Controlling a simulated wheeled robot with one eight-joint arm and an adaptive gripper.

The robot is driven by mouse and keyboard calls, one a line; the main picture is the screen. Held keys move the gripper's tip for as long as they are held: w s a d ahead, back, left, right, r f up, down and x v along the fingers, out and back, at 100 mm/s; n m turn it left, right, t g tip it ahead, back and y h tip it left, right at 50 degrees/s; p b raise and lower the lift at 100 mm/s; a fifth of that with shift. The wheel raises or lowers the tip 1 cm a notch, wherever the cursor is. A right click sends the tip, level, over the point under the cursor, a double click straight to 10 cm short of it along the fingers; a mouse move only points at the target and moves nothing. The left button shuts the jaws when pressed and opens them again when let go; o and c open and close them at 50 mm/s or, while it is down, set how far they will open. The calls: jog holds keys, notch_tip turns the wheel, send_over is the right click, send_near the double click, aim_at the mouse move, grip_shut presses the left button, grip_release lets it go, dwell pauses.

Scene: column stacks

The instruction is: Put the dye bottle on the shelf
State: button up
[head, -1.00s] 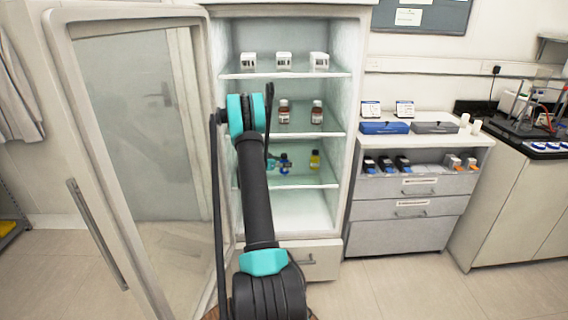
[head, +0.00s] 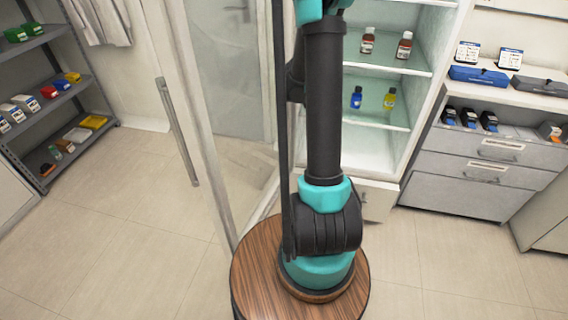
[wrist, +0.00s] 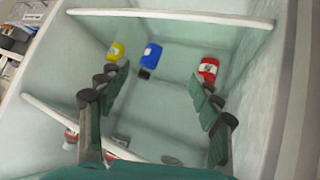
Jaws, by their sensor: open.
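In the wrist view, which looks upside down into the cabinet, a yellow bottle (wrist: 115,52), a blue bottle (wrist: 150,55) and a red bottle (wrist: 208,70) with a white label stand in a row. The blue bottle (head: 356,98) and yellow bottle (head: 389,98) also show on the lower shelf (head: 375,117) in the head view; my arm likely hides the red one there. I cannot tell which is the dye bottle. My gripper (wrist: 160,82) is open and empty, its fingers spread either side of the blue bottle's line, pointing into the shelf space. Its tips overlap the yellow and red bottles in view.
Brown bottles (head: 367,40) stand on the shelf above. The cabinet's glass door (head: 178,125) is open at left. A grey rack (head: 60,100) with bins stands far left. A drawer unit (head: 480,165) with blue and grey boxes is at right. The floor between is clear.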

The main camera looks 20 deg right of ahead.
jog(key=s+a+f+n+y, duration=0.1)
jog(key=s+a+n+y, duration=0.3)
jog(key=s+a, duration=1)
jog(key=s+a+f+n+y, duration=0.1)
jog(key=s+a+n+y, duration=0.4)
jog(key=s+a, duration=0.9)
jog(key=shift+s+a+f+n, duration=0.35)
jog(key=shift+s+n, duration=0.35)
jog(key=shift+s, duration=0.45)
